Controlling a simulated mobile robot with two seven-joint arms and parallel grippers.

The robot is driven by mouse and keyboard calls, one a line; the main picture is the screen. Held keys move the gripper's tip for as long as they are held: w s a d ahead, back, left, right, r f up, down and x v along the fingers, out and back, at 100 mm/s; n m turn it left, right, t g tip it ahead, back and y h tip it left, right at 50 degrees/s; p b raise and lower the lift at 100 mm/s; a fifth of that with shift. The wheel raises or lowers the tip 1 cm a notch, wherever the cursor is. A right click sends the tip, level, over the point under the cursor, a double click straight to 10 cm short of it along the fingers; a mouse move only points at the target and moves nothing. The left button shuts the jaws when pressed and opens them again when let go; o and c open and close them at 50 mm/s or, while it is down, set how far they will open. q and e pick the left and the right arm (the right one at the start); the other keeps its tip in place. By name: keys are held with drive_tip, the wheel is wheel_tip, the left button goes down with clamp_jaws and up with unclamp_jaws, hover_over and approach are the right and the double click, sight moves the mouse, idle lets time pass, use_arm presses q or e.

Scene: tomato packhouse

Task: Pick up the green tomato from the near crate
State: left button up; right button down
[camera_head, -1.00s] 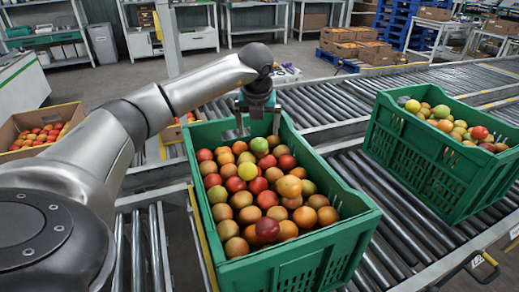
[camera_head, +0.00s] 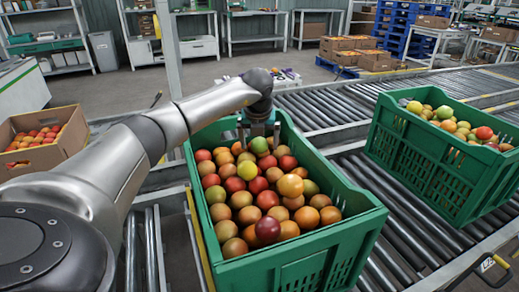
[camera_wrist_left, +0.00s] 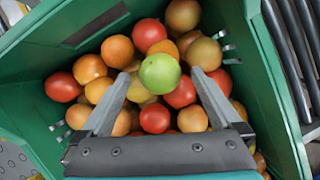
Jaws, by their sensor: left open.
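The near green crate (camera_head: 330,252) is filled with red, orange and yellowish tomatoes. The green tomato (camera_head: 259,146) lies on top of the pile toward the crate's far end. My left gripper (camera_head: 259,136) is open and pointing down over it. In the left wrist view the green tomato (camera_wrist_left: 160,74) shows between the two open fingertips, with a gap on each side. I cannot tell how far the fingertips reach down beside it. A yellow-green tomato (camera_head: 248,171) lies closer to me. My right gripper is not in view.
Red and orange tomatoes crowd around the green one. The crate's far wall is close to my left gripper. A second green crate (camera_head: 420,166) of tomatoes stands right on the roller conveyor (camera_head: 400,238). A cardboard box (camera_head: 72,118) of tomatoes is at left.

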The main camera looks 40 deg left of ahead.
use_arm(q)
drive_tip(key=shift+w+f, duration=0.1)
drive_tip(key=shift+f, duration=0.15)
drive_tip(key=shift+c, duration=0.3)
drive_tip(key=shift+a, duration=0.1)
drive_tip(key=c, duration=0.9)
